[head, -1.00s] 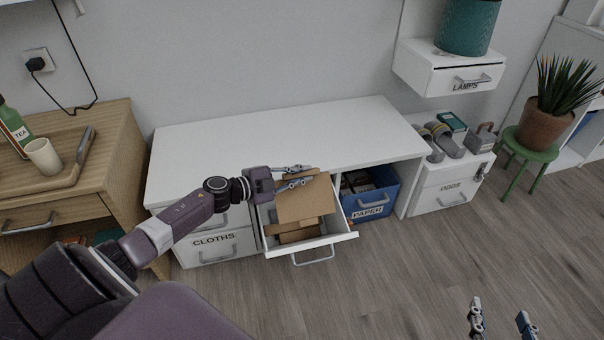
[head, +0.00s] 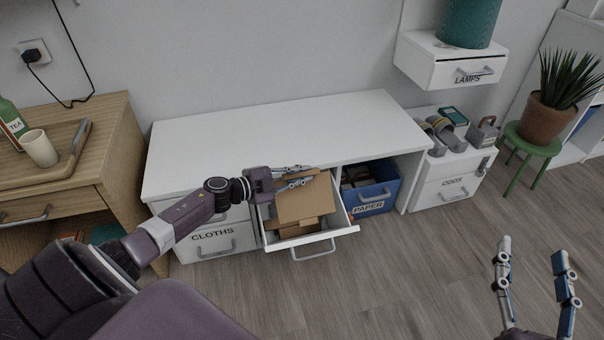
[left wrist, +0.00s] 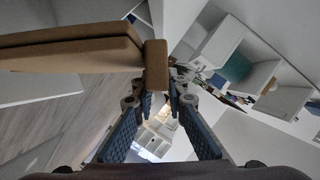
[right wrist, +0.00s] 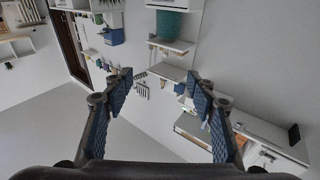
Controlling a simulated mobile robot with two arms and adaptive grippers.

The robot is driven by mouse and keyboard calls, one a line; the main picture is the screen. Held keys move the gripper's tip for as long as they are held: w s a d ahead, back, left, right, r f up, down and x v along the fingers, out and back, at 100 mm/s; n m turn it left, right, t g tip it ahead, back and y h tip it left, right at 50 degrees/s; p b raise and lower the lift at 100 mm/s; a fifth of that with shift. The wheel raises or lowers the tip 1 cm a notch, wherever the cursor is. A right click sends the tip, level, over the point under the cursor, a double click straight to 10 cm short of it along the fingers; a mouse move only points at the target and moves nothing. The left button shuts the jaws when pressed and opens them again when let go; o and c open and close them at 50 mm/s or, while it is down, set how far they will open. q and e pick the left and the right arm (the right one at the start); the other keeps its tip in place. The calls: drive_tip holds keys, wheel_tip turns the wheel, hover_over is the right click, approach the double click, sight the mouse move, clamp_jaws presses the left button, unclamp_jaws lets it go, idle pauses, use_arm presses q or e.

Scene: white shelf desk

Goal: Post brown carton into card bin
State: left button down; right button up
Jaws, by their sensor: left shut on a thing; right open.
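The brown carton (head: 304,198) is held tilted over an open white drawer (head: 343,233) under the white desk. My left gripper (head: 303,176) is shut on the carton's upper edge. The carton also shows in the left wrist view (left wrist: 75,50), reaching left from the fingertips (left wrist: 155,92). More brown cardboard shows below the carton, and I cannot tell whether it is part of it or lies in the drawer. No label shows on this drawer, so I cannot tell whether it is the card bin. My right gripper (head: 533,252) is open and empty above the floor at lower right.
A blue bin marked PAPER (head: 371,200) stands right of the drawer with dark things in it. A drawer marked CLOTHS (head: 212,243) is closed at left. The white desktop (head: 290,135) is clear. A cabinet marked ODDS (head: 448,188) and a plant (head: 548,100) stand further right.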

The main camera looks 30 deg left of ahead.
use_arm(q)
wheel_tip(320, 180, down, 3)
drive_tip(key=shift+r+b, duration=0.15)
drive_tip(key=shift+b, duration=0.8)
drive_tip(key=shift+f, duration=0.2)
use_arm(e)
drive_tip(key=s+r+t+y, duration=0.2)
drive_tip(key=s+r+t, duration=0.3)
drive_tip(key=r, duration=0.6)
drive_tip(key=shift+t, duration=0.7)
drive_tip(key=shift+s+r, duration=0.1)
use_arm(q)
drive_tip(key=c, duration=1.8)
unclamp_jaws()
drive_tip(key=shift+c, duration=0.2)
drive_tip(key=v, duration=1.2)
drive_tip(key=shift+f, duration=0.1)
